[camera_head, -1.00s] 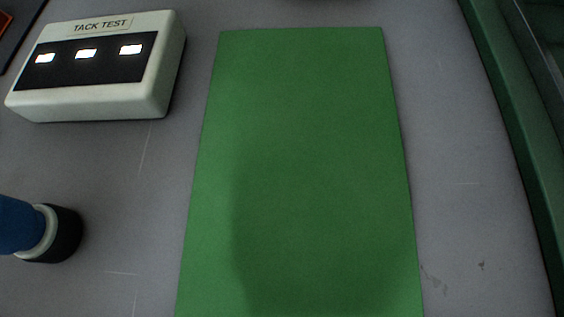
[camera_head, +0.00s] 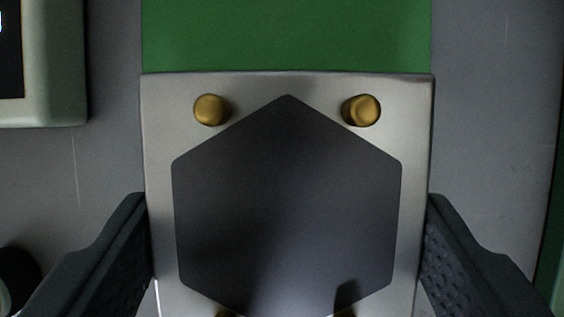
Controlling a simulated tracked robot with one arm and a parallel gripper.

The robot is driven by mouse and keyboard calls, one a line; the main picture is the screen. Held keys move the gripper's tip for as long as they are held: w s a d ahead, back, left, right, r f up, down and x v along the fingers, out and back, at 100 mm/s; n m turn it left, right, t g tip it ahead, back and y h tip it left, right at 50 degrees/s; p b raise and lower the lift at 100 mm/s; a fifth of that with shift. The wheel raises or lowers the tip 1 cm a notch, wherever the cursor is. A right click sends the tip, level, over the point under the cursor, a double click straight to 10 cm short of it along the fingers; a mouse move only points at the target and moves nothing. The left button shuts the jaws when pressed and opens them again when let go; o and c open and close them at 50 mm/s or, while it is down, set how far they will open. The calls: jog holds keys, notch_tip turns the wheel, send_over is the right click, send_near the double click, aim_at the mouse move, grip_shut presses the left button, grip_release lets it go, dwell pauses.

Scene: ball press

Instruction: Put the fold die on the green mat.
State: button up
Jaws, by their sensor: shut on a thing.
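The fold die (camera_head: 287,205) is a silvery square plate with a dark hexagon on its face and brass pegs near its corners. It fills the middle of the view, and its bottom edge is cut off. My gripper (camera_head: 290,235) is shut on it, with one dark ribbed finger against its left side and one against its right. The green mat (camera_head: 286,35) shows beyond the die's far edge; the die hides the rest of it. I cannot tell whether the die touches the mat or is held above it.
A pale box (camera_head: 65,75) with a dark panel stands at the upper left. A dark round thing with a pale ring (camera_head: 18,275) is at the lower left, partly cut off. Grey table (camera_head: 490,130) is clear on the right, with a green edge at the far right.

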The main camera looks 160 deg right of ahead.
aim_at(286, 304)
notch_tip(286, 304, down, 4)
jog(key=shift+s+r+b, duration=0.1)
jog(key=shift+r+b, duration=0.1)
jog(key=shift+b, duration=0.1)
jog(key=shift+r, duration=0.1)
jog(key=o, duration=1.1)
jog(key=p+v, duration=0.1)
jog(key=v, duration=1.1)
jog(key=shift+r, duration=0.1)
